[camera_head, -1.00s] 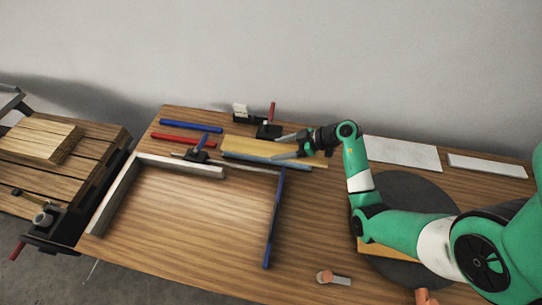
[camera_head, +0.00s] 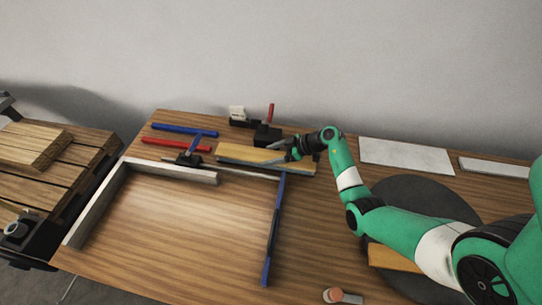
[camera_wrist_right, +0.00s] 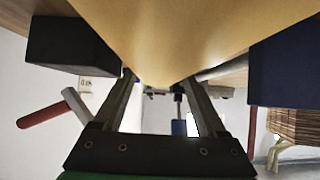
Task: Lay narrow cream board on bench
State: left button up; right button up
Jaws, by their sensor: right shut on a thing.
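The narrow cream board (camera_head: 248,154), a long yellowish plank, is at the back middle of the wooden bench (camera_head: 170,240). My right gripper (camera_head: 293,149) is at its right part, with one finger on each long side, shut on it. In the right wrist view the cream board (camera_wrist_right: 160,40) runs between the two fingers (camera_wrist_right: 155,82) and fills the top. I cannot tell whether the board touches the surface below it. My left gripper is not in view.
Blue and red bars (camera_head: 184,129) and black clamps (camera_head: 267,135) stand close to the board. A pale L-shaped rail (camera_head: 95,205) and a blue bar (camera_head: 272,235) border free bench room. White panels (camera_head: 405,155) and a dark disc (camera_head: 420,200) are at right.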

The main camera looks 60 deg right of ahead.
jog(key=o, duration=1.6)
jog(key=shift+f, duration=0.1)
jog(key=shift+c, duration=0.2)
jog(key=shift+s+r, duration=0.2)
jog(key=shift+r, duration=0.2)
jog(key=p+v, duration=0.5)
jog(key=v, duration=0.5)
jog(key=shift+s+d+r, duration=0.1)
jog(key=shift+s+d, duration=0.05)
jog(key=shift+s, duration=0.1)
jog(key=shift+s+d+r+p, duration=0.1)
jog(key=shift+s+r+p, duration=0.1)
jog(key=shift+s+p, duration=0.15)
